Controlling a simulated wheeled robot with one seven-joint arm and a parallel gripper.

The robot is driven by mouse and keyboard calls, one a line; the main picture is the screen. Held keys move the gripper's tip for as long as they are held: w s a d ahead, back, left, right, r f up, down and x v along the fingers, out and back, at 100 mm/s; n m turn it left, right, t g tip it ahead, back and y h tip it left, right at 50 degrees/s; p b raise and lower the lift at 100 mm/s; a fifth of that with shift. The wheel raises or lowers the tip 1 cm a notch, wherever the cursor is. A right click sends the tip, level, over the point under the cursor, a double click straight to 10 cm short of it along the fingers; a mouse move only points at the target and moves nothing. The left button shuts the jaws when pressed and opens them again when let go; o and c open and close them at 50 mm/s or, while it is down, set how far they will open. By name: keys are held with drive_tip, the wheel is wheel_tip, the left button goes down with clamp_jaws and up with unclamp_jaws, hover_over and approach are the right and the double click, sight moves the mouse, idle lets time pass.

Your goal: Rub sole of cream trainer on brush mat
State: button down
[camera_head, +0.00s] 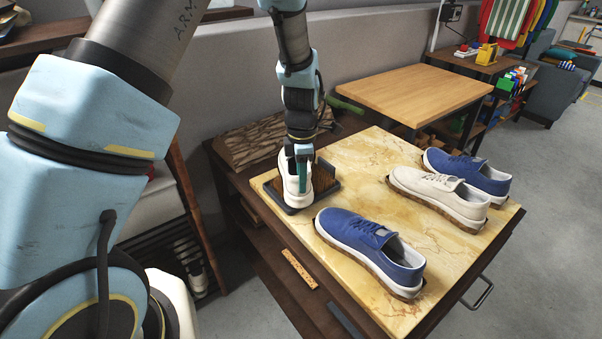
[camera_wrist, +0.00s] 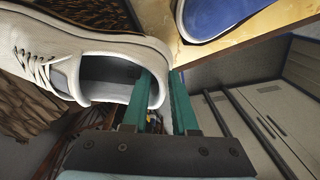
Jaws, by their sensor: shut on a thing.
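A cream trainer (camera_head: 295,186) is held at its heel end by my gripper (camera_head: 303,158), over the brush mat (camera_head: 325,184). The mat is a dark tray with brown bristles at the left end of the marble-look top. In the wrist view the same trainer (camera_wrist: 90,45) shows its laces and open collar, with my green-fingered gripper (camera_wrist: 165,95) shut on the heel wall, one finger inside the shoe. Whether the sole touches the bristles is hidden. A second cream trainer (camera_head: 440,193) stands on the top between two blue shoes.
A blue shoe (camera_head: 370,247) stands near the front of the marble-look top (camera_head: 345,290), and another blue shoe (camera_head: 468,170) stands at its far right. A wooden table (camera_head: 415,92) stands behind. The middle of the top is clear.

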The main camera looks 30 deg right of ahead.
drive_tip(key=shift+w+d+p, duration=0.25)
drive_tip(key=shift+w+p, duration=0.3)
drive_tip(key=shift+w, duration=0.15)
drive_tip(key=shift+w+d+p, duration=0.2)
drive_tip(key=shift+w+p, duration=0.3)
drive_tip(key=shift+w, duration=0.15)
drive_tip(key=shift+s+a+p, duration=0.6)
drive_tip(key=shift+s+a, duration=0.45)
drive_tip(key=shift+s, duration=1.75)
drive_tip(key=shift+w+d+p, duration=0.2)
drive_tip(key=shift+w+d, duration=0.15)
drive_tip(key=shift+w, duration=0.6)
drive_tip(key=shift+w+d+p, duration=0.25)
drive_tip(key=shift+w+d, duration=0.15)
drive_tip(key=shift+w, duration=0.5)
drive_tip(key=shift+w+d+p, duration=0.2)
drive_tip(key=shift+w+d, duration=0.15)
drive_tip(key=shift+w, duration=0.6)
drive_tip(key=shift+s+a+p, duration=0.6)
drive_tip(key=shift+s+a, duration=0.5)
drive_tip(key=shift+s, duration=1.7)
drive_tip(key=shift+w+d+p, duration=0.2)
drive_tip(key=shift+w+d, duration=0.15)
drive_tip(key=shift+w, duration=0.6)
drive_tip(key=shift+w+d+p, duration=0.15)
drive_tip(key=shift+w+d, duration=0.25)
drive_tip(key=shift+w, duration=0.55)
drive_tip(key=shift+w+d+p, duration=0.2)
drive_tip(key=shift+w+d, duration=0.15)
drive_tip(key=shift+w, duration=0.6)
